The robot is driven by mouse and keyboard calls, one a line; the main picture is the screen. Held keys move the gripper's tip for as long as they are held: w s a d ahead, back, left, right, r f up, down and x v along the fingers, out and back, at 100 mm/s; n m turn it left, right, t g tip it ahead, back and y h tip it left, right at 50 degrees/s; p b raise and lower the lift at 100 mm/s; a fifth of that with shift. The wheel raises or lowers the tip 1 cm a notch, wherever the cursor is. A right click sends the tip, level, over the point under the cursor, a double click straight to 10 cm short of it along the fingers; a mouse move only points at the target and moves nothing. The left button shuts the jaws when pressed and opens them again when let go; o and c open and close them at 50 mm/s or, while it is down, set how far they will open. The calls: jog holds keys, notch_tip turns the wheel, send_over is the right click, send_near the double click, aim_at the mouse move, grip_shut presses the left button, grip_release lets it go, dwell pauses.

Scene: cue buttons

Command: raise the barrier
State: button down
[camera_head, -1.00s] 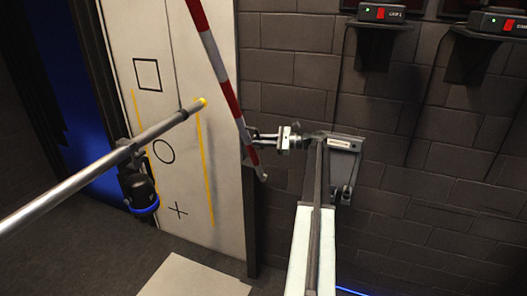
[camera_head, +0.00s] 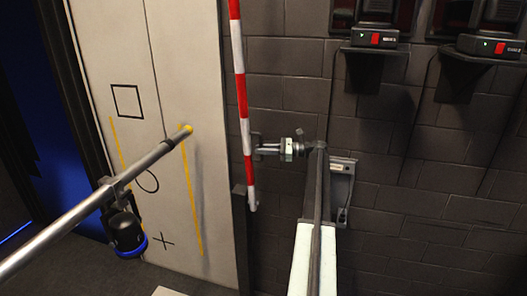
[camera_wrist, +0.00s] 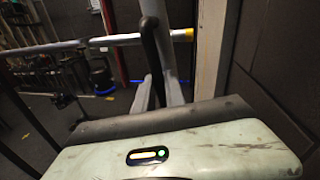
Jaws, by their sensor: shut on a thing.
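The red-and-white striped barrier pole (camera_head: 239,80) stands nearly upright in the head view, by the right edge of the pale door panel. Its lower end hangs free near the floor-side frame, and its top is cut off by the frame. My gripper (camera_head: 259,149) reaches in from the right and is shut at the pole's lower part; the contact itself is small and hard to make out. In the wrist view a black bar (camera_wrist: 151,45) rises beyond the pale casing, and the stripes do not show there.
A grey metal pole (camera_head: 95,203) with a yellow tip crosses the left, carrying a dark lamp with a blue rim (camera_head: 124,232). Two boxes with red buttons (camera_head: 375,38) (camera_head: 489,45) sit on wall shelves at upper right. A metal bracket (camera_head: 341,187) is on the brick wall behind my arm.

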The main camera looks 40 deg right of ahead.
jog(key=shift+w+a+r, duration=0.1)
jog(key=shift+w+a, duration=0.1)
jog(key=c, duration=1.7)
grip_release()
jog(key=o, duration=0.3)
jog(key=shift+w+a, duration=0.15)
jog(key=v, duration=0.8)
